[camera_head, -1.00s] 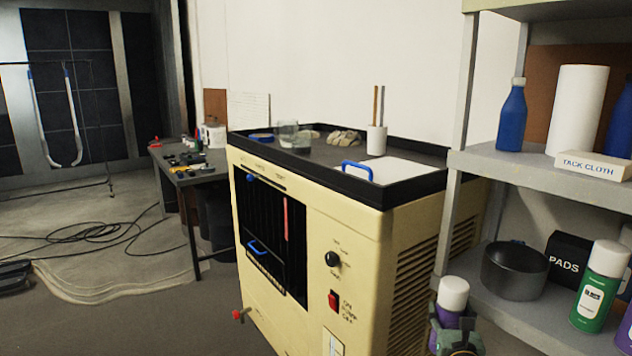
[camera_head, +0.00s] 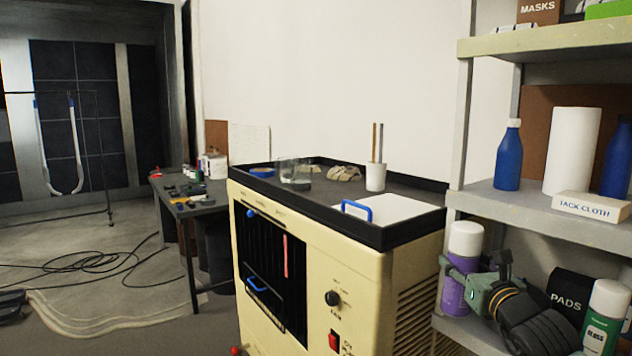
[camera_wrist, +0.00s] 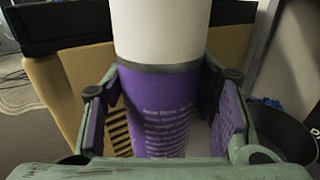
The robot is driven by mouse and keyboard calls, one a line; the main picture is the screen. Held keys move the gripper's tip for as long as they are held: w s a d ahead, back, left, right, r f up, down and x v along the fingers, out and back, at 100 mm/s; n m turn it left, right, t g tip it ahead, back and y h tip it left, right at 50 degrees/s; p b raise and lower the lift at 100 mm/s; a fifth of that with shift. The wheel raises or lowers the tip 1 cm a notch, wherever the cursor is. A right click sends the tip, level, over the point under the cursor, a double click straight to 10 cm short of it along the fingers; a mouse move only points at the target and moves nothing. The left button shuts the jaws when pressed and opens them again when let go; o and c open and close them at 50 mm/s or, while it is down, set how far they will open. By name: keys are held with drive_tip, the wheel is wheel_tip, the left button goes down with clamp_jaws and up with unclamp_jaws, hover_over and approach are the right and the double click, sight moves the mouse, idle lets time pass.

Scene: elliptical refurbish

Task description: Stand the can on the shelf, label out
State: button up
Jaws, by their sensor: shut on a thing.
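A purple spray can (camera_head: 462,262) with a white cap is upright in my gripper (camera_head: 462,280), at the left end of the lower shelf (camera_head: 470,335). In the wrist view the can (camera_wrist: 162,95) stands between the two purple-padded fingers (camera_wrist: 165,115), which are shut on it. Small white print on its purple side faces the wrist camera. The can's base is hidden in the wrist view, and I cannot tell whether it touches the shelf. The front label is not clearly visible.
A tack cloth box (camera_head: 590,207) and blue bottle (camera_head: 509,158) are on the shelf above. A cream cabinet (camera_head: 385,265) stands close on the left.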

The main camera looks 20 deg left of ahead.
sight(469, 237)
drive_tip(key=shift+n+y, duration=0.5)
drive_tip(key=r, duration=0.3)
drive_tip(key=s+r, duration=0.1)
drive_tip(key=r, duration=0.1)
drive_tip(key=shift+a+r, duration=0.35)
drive_tip(key=shift+a, duration=0.05)
drive_tip(key=shift+a+r+g+p, duration=0.2)
drive_tip(key=shift+r+g+p, duration=0.1)
drive_tip(key=shift+r, duration=0.1)
drive_tip(key=shift+s+r+y, duration=0.1)
drive_tip(key=shift+y, duration=0.2)
drive_tip(key=shift+s+r, duration=0.1)
drive_tip(key=shift+r, duration=0.05)
